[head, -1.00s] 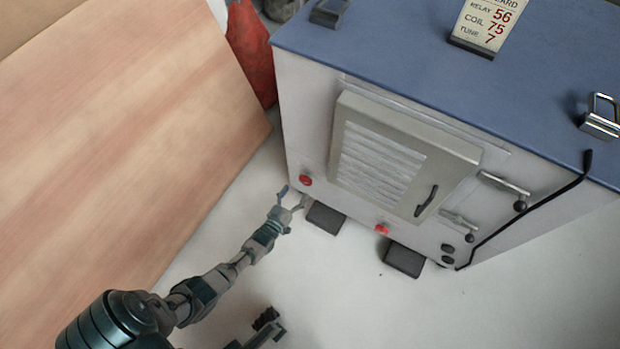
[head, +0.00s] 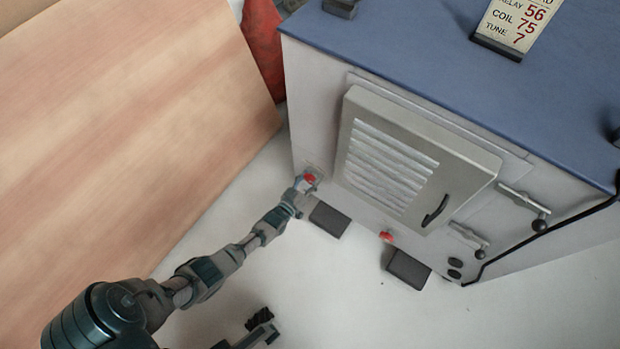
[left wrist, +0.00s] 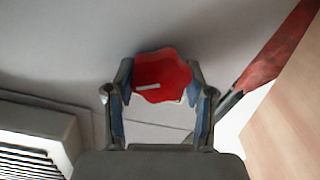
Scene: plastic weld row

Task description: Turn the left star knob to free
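The left star knob (head: 310,179) is red and sits low at the left end of the cabinet's front. In the left wrist view the lobed red knob (left wrist: 162,78) has a short white mark on its face, lying nearly level. My left gripper (head: 306,183) is at the knob, with one finger on each side of it. In the left wrist view my left gripper (left wrist: 160,75) has its fingers apart, tips close beside the knob's edges; firm contact cannot be made out.
The cabinet (head: 445,120) has a louvred door (head: 390,172), two T-handles (head: 524,208) and a second red knob (head: 386,237) on its front. Dark feet (head: 329,219) stick out below. A wooden panel (head: 130,130) stands at left. The pale floor (head: 350,300) in front is clear.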

